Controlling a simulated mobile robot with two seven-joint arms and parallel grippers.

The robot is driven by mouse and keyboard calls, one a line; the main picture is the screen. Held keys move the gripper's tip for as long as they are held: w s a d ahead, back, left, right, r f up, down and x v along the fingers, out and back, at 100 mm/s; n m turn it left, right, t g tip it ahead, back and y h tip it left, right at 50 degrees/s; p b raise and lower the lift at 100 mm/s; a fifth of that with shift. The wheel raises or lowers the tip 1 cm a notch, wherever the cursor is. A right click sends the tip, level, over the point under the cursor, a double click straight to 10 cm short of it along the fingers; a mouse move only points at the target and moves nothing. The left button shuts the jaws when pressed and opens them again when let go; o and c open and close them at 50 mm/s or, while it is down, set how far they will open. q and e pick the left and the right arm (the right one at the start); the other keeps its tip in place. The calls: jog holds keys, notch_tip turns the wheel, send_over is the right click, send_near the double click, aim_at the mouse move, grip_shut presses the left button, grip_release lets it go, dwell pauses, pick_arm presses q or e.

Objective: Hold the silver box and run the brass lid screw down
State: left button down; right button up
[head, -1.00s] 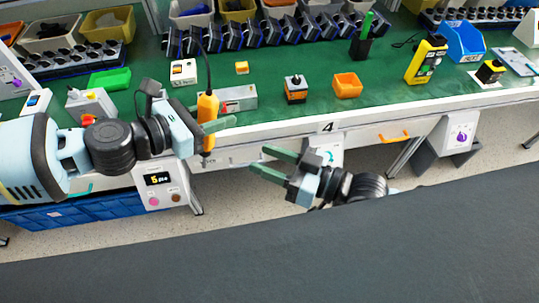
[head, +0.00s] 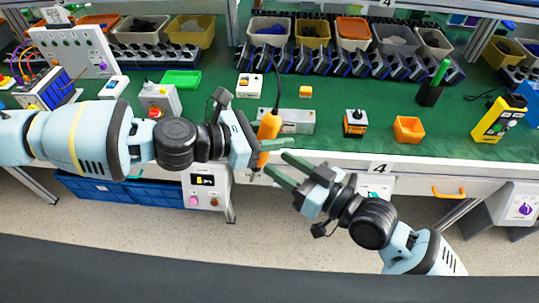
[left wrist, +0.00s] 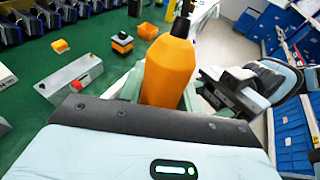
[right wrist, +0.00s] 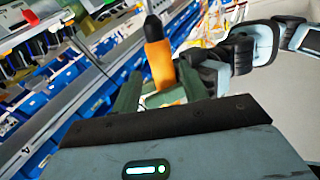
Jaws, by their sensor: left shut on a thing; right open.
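My left gripper (head: 274,147) is shut on an orange power screwdriver (head: 268,127), held upright with its cable end up at the bench's front edge. The screwdriver also fills the middle of the left wrist view (left wrist: 168,72). My right gripper (head: 276,162) is open, its fingertips close to the screwdriver's lower part. In the right wrist view the screwdriver (right wrist: 160,62) appears between the open fingers; contact cannot be told. The silver box (head: 298,122) lies on the green bench behind the screwdriver, with a red part (left wrist: 80,83) on it. I cannot make out the brass screw.
An orange-and-black switch block (head: 355,123) and an orange bin (head: 408,129) stand right of the box. A white socket block (head: 249,86) and a small yellow block (head: 306,91) sit behind it.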

aim_at(268, 156)
pick_arm(q)
jog(key=shift+r, duration=0.1)
pick_arm(e)
jog(key=shift+x, duration=2.2)
grip_shut()
pick_arm(q)
jog(key=c, duration=0.9)
grip_release()
pick_arm(e)
jog(key=shift+r, duration=0.1)
pick_arm(q)
jog(key=shift+a, duration=0.1)
jog(key=v, duration=1.1)
jog(key=shift+s+a, duration=0.2)
jog(key=shift+a, duration=0.15)
jog(key=shift+r, duration=0.1)
